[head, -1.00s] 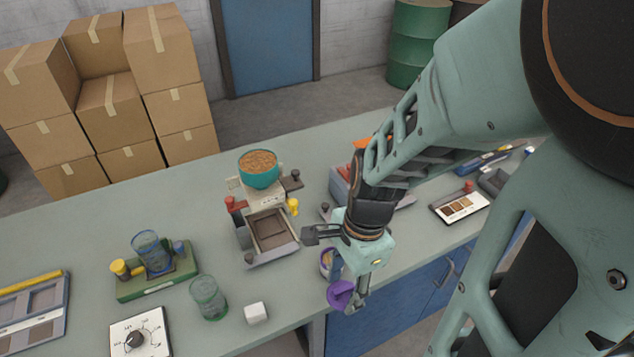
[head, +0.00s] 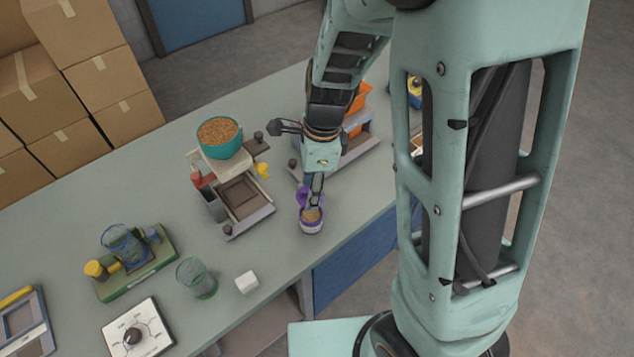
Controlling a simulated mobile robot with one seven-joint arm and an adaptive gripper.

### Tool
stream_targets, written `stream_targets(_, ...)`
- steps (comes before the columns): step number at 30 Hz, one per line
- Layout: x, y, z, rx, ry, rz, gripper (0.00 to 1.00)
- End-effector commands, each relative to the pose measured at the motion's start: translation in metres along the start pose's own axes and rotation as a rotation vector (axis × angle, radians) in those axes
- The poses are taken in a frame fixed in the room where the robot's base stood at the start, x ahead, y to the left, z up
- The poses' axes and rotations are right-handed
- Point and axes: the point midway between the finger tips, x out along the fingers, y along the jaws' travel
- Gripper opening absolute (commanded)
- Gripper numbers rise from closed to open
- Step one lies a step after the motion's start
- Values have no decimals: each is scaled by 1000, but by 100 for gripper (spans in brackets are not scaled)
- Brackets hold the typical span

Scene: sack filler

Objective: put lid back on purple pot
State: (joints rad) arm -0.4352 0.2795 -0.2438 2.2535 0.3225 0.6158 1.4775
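The purple pot (head: 312,227) stands near the front edge of the bench, in the head view's middle. It is small and pale with a purple rim, and tan grain shows in its open top. The purple lid (head: 302,196) is tilted at the fingers of my gripper (head: 315,197), at the back left of the pot's opening. My gripper points down and appears shut on the lid. The fingertips are small and partly hidden, and I cannot tell whether the lid touches the pot.
A scale-like device with a teal bowl of grain (head: 219,138) stands left of the pot. A white cube (head: 247,282), a green glass (head: 197,278) and a dial box (head: 137,335) are nearer. An orange bin (head: 357,103) stands behind my gripper. Bench between cube and pot is clear.

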Motion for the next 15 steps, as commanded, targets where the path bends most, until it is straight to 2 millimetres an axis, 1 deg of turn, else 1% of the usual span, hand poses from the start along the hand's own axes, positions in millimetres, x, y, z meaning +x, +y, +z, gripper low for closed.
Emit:
stream_targets(8,18,0,-2,-1,0,0,33)
stream_targets(15,41,0,-5,-2,0,-1,33)
